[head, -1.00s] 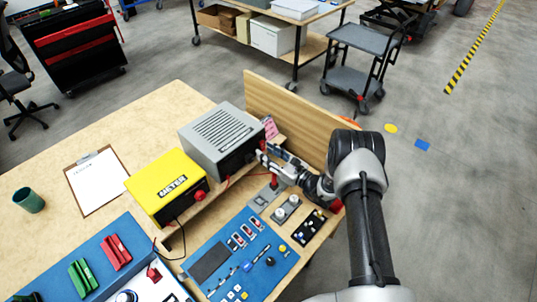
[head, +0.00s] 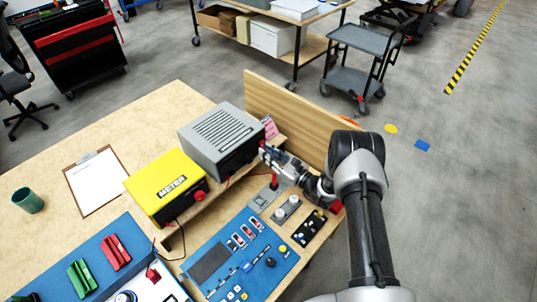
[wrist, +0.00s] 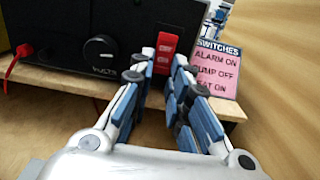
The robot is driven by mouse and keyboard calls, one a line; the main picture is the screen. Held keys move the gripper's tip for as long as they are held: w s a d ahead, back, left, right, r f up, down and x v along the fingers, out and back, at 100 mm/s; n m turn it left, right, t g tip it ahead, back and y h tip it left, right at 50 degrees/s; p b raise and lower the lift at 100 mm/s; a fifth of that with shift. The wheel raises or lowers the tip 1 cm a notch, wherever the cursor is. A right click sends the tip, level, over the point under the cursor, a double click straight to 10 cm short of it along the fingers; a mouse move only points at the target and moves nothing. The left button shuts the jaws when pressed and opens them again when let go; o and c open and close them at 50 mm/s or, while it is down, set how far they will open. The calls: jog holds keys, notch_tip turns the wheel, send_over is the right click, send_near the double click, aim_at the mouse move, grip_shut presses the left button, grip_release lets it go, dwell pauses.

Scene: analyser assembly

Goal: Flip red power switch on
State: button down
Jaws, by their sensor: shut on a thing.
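The red power switch (wrist: 166,47) is on the dark front face of the grey power unit (head: 220,132), right of a round black knob (wrist: 99,48) in the wrist view. Small pale lettering shows on the switch, too small to read surely. My gripper (wrist: 160,70) is at the switch, its blue and grey fingers on either side of the switch's lower part and shut on it. The fingertips hide the switch's lower end. In the head view, my gripper (head: 266,152) reaches the unit's right front corner.
A pink SWITCHES card (wrist: 215,70) stands close right of my gripper. A red plug and cable (wrist: 22,52) are at the unit's left. The yellow meter (head: 166,187) stands beside the unit. A blue panel (head: 225,265) lies in front; a wooden board (head: 300,115) stands behind.

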jog(key=t+y+b, duration=0.1)
jog(key=b, duration=0.4)
jog(key=shift+w+a+f+t+y+b, duration=0.15)
jog(key=shift+a+f+t+y+b, duration=0.05)
jog(key=shift+f+t+y+b, duration=0.2)
jog(key=shift+r, duration=0.1)
jog(key=c, duration=1.5)
grip_release()
jog(key=r+v, duration=0.1)
jog(key=v, duration=0.3)
jog(key=r+v, duration=0.1)
jog(key=v, duration=0.3)
jog(key=r+v, duration=0.1)
jog(key=v, duration=0.3)
jog(key=shift+v, duration=0.8)
